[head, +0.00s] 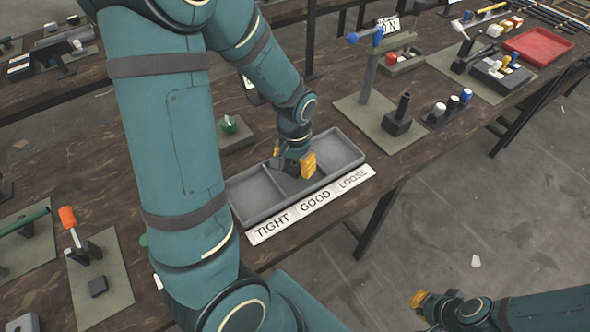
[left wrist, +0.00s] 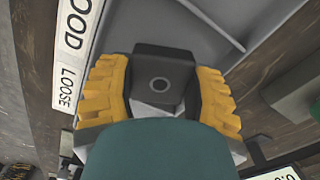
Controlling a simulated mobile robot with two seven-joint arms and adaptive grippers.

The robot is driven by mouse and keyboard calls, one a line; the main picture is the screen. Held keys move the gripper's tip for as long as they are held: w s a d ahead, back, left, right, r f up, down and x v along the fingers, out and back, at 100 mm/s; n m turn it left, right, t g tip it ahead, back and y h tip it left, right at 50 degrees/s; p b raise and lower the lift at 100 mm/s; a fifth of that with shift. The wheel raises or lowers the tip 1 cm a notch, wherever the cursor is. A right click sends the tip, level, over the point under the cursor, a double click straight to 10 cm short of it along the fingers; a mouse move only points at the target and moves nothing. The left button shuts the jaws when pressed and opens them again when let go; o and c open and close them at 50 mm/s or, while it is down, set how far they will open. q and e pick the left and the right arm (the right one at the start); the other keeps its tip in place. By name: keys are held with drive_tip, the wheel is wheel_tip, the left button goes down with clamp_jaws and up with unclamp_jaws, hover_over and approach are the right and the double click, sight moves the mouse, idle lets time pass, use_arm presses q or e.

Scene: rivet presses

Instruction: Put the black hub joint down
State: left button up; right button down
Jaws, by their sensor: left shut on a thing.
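The black hub joint (left wrist: 163,78) shows in the left wrist view as a dark block with a round hole, between the yellow fingers. My left gripper (head: 297,167) is shut on it, pointing down at the middle compartment of the grey three-part tray (head: 262,195). The middle compartment is by the word GOOD on the white label strip (head: 312,203). The gripper hides most of the joint in the head view, and I cannot tell whether it touches the tray floor. My right gripper (head: 424,303) is off the table at the lower right; its finger opening is unclear.
The tray's left and right compartments look empty. A small green-topped piece (head: 230,126) stands on a pad behind the tray. A blue-handled press (head: 370,60) stands right of it, and an orange-handled one (head: 75,230) at left. A red tray (head: 540,45) lies far right.

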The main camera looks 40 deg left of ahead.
use_arm(q)
drive_tip(key=shift+f, duration=1.05)
drive_tip(key=shift+f+b, duration=0.2)
drive_tip(key=shift+b, duration=0.15)
drive_tip(key=o, duration=0.9)
drive_tip(key=shift+o, duration=0.2)
drive_tip(key=shift+r, duration=0.3)
wheel_tip(320, 180, up, 12)
drive_tip(key=p, duration=0.4)
drive_tip(key=shift+f, duration=0.15)
